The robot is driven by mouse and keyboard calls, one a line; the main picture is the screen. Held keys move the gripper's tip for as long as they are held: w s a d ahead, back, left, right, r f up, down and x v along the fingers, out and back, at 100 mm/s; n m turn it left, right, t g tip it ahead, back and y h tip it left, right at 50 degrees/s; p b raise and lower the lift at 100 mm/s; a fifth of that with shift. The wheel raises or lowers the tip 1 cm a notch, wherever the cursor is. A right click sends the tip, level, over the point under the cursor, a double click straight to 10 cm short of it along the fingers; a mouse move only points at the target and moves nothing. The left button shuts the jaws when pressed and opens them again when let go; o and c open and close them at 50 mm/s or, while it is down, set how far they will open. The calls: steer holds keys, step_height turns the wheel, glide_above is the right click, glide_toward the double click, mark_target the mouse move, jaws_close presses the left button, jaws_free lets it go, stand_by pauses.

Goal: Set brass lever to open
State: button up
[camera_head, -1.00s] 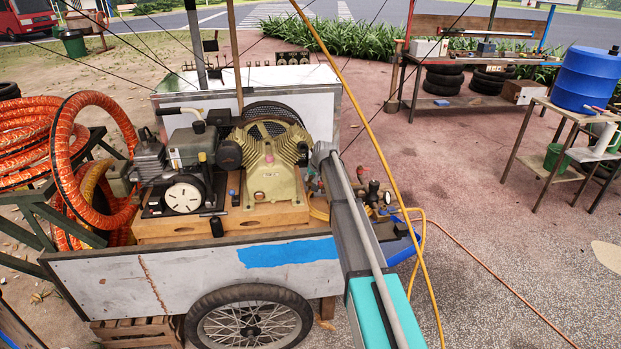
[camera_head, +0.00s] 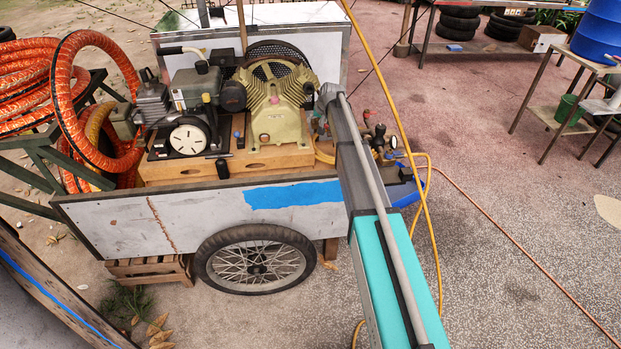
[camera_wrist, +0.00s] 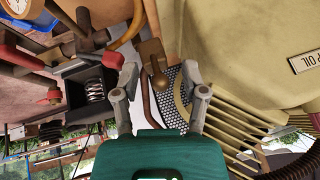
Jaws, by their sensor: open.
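A brass lever (camera_wrist: 152,60) shows in the wrist view, a flat brownish-gold piece with a rounded lower end. It lies above and between the fingertips of my gripper (camera_wrist: 166,82). The two grey fingers are spread apart, one on each side of the lever's lower end, with no clear contact. In the head view my arm reaches over the cart to the right side of the compressor, and the gripper and lever are hidden there.
The beige compressor (camera_head: 273,108) stands close to the right finger; its ribs and mesh guard (camera_wrist: 172,100) show. Red-handled valves and a black spring part (camera_wrist: 95,90) lie left. The cart (camera_head: 120,222) has a yellow hose (camera_head: 428,230) to its right.

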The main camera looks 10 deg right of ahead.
steer(key=t+b, duration=0.1)
steer(key=b, duration=0.1)
steer(key=s+f+t+b, duration=0.1)
steer(key=t+b, duration=0.1)
steer(key=b, duration=0.1)
steer(key=f+t+b, duration=0.1)
steer(key=t+b, duration=0.1)
steer(key=b, duration=0.1)
steer(key=shift+s+n, duration=0.3)
steer(key=t+b, duration=0.1)
steer(key=b, duration=0.1)
steer(key=f+t+b, duration=0.1)
steer(key=t+b, duration=0.1)
steer(key=b, duration=0.1)
steer(key=shift+s+f+y, duration=0.1)
steer(key=shift+s+y, duration=0.05)
steer(key=shift+y, duration=0.25)
steer(key=shift+t+b, duration=0.3)
steer(key=shift+b, duration=0.25)
steer(key=shift+f+n+t+b, duration=0.25)
steer(key=shift+t+b, duration=0.5)
steer(key=shift+b, duration=0.7)
steer(key=shift+f+n+t+b, duration=0.25)
steer(key=shift+t+b, duration=0.5)
steer(key=shift+b, duration=0.65)
